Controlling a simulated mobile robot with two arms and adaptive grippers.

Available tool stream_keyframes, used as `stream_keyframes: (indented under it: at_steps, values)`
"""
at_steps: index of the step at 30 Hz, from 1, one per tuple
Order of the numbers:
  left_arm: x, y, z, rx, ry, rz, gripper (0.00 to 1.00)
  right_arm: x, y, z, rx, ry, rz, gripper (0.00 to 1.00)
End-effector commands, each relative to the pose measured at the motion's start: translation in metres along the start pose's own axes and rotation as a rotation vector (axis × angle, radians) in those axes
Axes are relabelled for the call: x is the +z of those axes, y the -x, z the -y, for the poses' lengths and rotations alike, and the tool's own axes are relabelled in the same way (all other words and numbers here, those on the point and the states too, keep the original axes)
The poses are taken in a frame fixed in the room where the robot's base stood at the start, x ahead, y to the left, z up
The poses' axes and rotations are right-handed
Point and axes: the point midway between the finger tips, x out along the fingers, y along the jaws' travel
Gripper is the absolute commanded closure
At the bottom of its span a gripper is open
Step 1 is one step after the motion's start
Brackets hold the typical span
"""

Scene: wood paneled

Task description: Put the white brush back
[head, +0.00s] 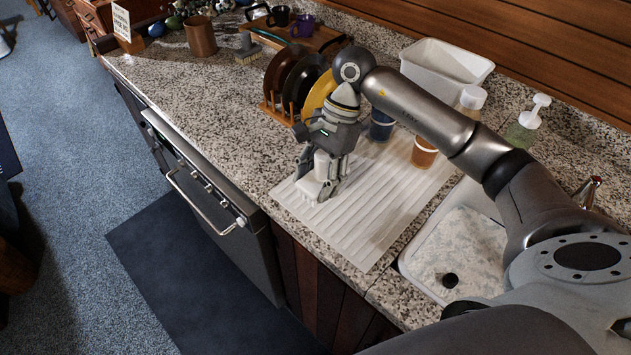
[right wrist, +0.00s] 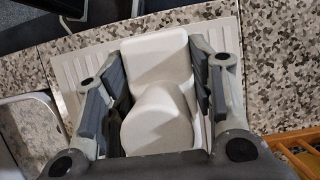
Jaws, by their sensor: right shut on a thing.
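The white brush (head: 319,170) is at the left end of the white ribbed drying mat (head: 375,220), low at its surface; I cannot tell if it touches. My right gripper (head: 322,185) points down from above and is shut on the brush. In the right wrist view the brush (right wrist: 160,95) shows as a pale block with a rounded knob between the two fingers (right wrist: 155,100). Its bristles are mostly hidden. My left gripper is not in view.
A plate rack (head: 283,108) with several plates stands behind the gripper. A blue cup (head: 381,126) and an orange cup (head: 424,152) stand on the mat. A white tub (head: 447,62), a soap bottle (head: 523,125) and the sink (head: 455,250) lie right.

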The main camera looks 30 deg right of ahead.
Motion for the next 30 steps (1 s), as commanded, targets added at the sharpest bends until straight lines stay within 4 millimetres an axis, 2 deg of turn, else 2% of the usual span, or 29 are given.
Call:
stream_keyframes:
  at_steps: [8,15,29,30]
  values:
    - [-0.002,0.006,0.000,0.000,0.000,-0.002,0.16,-0.012,-0.012,0.013,0.000,-0.001,0.001,0.73]
    - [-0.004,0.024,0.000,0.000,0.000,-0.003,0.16,-0.022,-0.036,0.013,0.002,-0.001,0.002,0.73]
    - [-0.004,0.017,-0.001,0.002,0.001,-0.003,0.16,-0.027,-0.046,0.013,-0.002,0.001,-0.001,0.73]
    - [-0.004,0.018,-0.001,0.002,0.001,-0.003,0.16,-0.027,-0.045,0.013,-0.001,0.000,-0.001,0.48]
